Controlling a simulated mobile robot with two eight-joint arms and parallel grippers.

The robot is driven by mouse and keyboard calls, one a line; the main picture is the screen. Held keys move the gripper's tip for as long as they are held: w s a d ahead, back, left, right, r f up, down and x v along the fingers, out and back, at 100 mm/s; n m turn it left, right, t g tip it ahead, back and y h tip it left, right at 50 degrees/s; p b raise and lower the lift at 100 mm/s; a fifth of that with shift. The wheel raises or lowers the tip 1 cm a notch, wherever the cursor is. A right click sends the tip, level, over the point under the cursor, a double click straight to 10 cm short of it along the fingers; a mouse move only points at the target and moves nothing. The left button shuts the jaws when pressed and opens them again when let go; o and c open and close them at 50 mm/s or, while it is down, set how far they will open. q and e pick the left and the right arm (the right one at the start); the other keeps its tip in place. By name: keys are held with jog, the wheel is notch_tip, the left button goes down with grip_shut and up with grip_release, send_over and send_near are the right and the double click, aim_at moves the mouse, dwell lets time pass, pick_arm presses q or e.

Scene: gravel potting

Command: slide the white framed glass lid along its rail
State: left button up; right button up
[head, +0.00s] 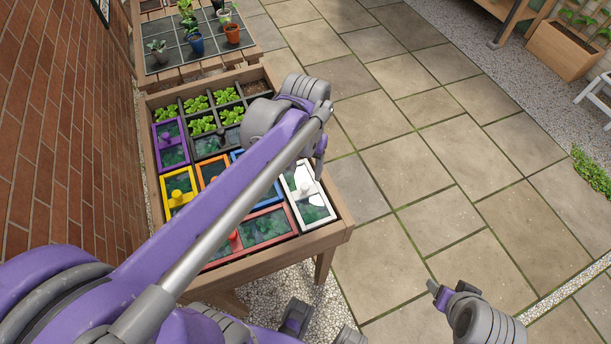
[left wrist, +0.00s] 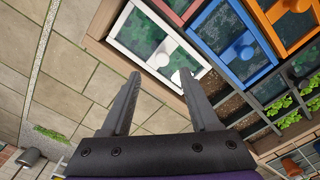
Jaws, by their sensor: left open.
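The white framed glass lid (head: 312,207) lies on the right side of the wooden planter bed, at its near right corner. Dark glass panes show on both sides of its crossbar, which bears a white knob (head: 304,188). In the left wrist view the lid (left wrist: 140,32) is at the top middle, with its knob (left wrist: 162,59) just beyond my fingertips. My left gripper (head: 319,158) is above the lid's far right part; its fingers are partly hidden by the wrist. In the wrist view the left gripper (left wrist: 159,77) is open and empty. My right gripper (head: 439,291) is over the paving, far from the bed.
Red (head: 265,228), blue (left wrist: 235,45), yellow (head: 178,187), orange (head: 212,170) and purple (head: 170,144) framed lids lie around the white one. Seedlings (head: 203,125) fill far compartments. The wooden bed rim (head: 330,235) borders the white lid. Open paving lies to the right.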

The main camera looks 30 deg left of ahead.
pick_arm(q)
jog(key=shift+r, duration=1.7)
jog(key=s+d+f+m+t+p, duration=0.1)
jog(key=s+f+t, duration=0.3)
jog(key=s, duration=0.5)
jog(key=shift+d+f+t+p, duration=0.3)
jog(key=shift+d+t+p, duration=0.4)
jog(key=shift+d+p, duration=0.2)
